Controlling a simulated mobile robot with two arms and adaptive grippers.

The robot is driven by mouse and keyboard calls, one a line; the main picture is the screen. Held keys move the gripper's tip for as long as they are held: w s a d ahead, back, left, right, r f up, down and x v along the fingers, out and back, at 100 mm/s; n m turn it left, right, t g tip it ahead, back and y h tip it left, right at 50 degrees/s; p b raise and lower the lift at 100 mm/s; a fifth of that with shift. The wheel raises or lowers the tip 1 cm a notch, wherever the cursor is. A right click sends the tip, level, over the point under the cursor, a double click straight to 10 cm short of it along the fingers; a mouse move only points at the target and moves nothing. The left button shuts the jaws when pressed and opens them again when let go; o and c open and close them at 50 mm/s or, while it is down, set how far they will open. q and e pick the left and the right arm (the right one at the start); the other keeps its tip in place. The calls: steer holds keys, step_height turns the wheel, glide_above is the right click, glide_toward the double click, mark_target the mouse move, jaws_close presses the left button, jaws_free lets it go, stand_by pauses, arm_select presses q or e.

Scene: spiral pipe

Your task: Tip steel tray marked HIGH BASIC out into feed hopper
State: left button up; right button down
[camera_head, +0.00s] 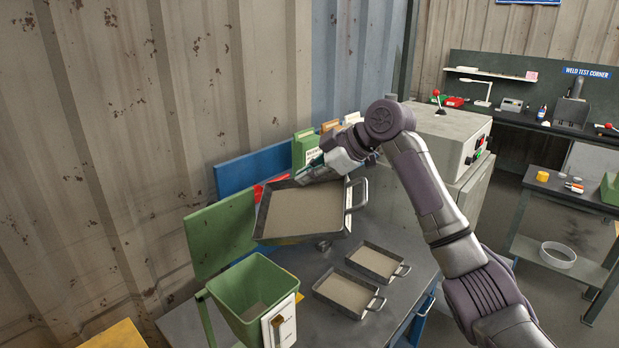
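A large steel tray (268,240) holding a layer of tan powder is up above the bench, a little tilted. My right gripper (318,173) is at its far rim and appears shut on it; the fingertips are partly hidden. A pale label shows near the tray's right handle, but its writing is too small to read. The green feed hopper (228,298), open at the top with a white plate on its side, stands below and left of the tray. Some tan material shows inside it. My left gripper is not in view.
Two smaller trays (375,262) (345,293) of similar powder lie on the grey bench (400,215). Green and orange binders (304,147) and a grey machine cabinet (440,140) stand behind. A green panel (218,232) and corrugated wall are on the left.

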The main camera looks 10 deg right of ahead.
steer(key=shift+s+a+r+n+t+h, duration=0.15)
steer(key=shift+a+r+h, duration=0.15)
steer(key=shift+r, duration=0.2)
steer(key=shift+s+a+r+n+t+h, duration=0.2)
steer(key=shift+a+r, duration=0.1)
steer(key=shift+r, duration=0.2)
steer(key=s+a+r+n+t+h, duration=0.1)
steer(key=s+a+n+t+h, duration=0.2)
steer(key=a, duration=0.6)
steer(key=s+a+r+n+t+h+b, duration=0.1)
steer(key=s+a+n+t+h, duration=0.3)
steer(key=a, duration=0.5)
steer(key=shift+s+a+r+h, duration=0.3)
steer(key=shift+s+r+h, duration=0.5)
steer(key=shift+s+h, duration=0.75)
stand_by(2.6)
steer(key=shift+s, duration=0.15)
stand_by(0.3)
